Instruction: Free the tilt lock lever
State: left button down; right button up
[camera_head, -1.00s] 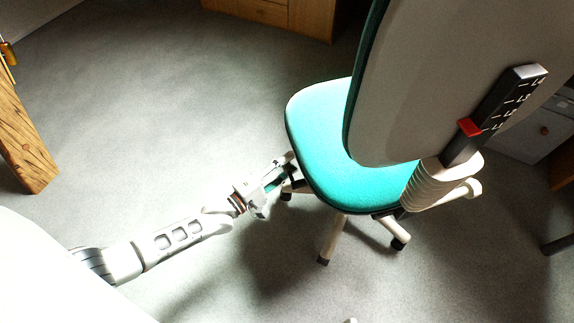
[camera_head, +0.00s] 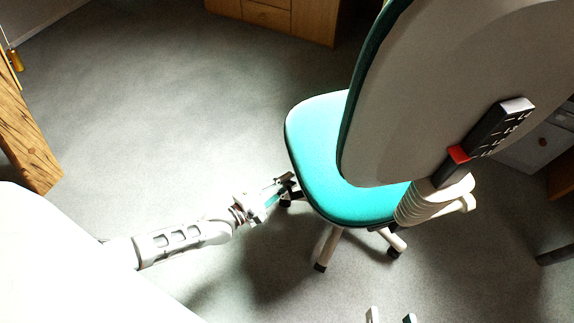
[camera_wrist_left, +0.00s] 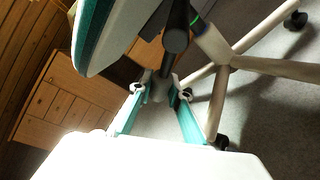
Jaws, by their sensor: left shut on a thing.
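The office chair has a teal seat (camera_head: 325,150) and a grey-backed backrest (camera_head: 440,110). My left gripper (camera_head: 283,182) is low beside the seat's left edge. Two fingertips of my right gripper (camera_head: 391,318) show at the bottom edge, apart and empty.
A dark scale with a red marker (camera_head: 459,154) is on the backrest's rear. The chair's pale legs (camera_head: 327,248) spread over the grey carpet. A wooden cabinet (camera_head: 270,14) stands at the back, a wooden beam (camera_head: 25,140) at the left. The carpet between is clear.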

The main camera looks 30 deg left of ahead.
pick_arm(q)
jog(key=shift+s+d+f+n+g, duration=0.2)
jog(key=shift+f+n+g, duration=0.2)
jog(key=shift+n, duration=0.15)
jog(key=shift+s+d+f+n+g, duration=0.2)
jog(key=shift+f+n+g, duration=0.15)
jog(key=shift+n, duration=0.2)
jog(key=shift+s+d+f+n+g, duration=0.3)
jog(key=shift+f+n, duration=0.1)
jog(key=shift+n, duration=0.1)
pick_arm(e)
jog(key=shift+d, duration=0.3)
pick_arm(q)
jog(key=c, duration=1.9)
grip_release()
pick_arm(e)
jog(key=shift+r, duration=0.1)
pick_arm(q)
jog(key=v, duration=1.2)
jog(key=shift+a, duration=0.1)
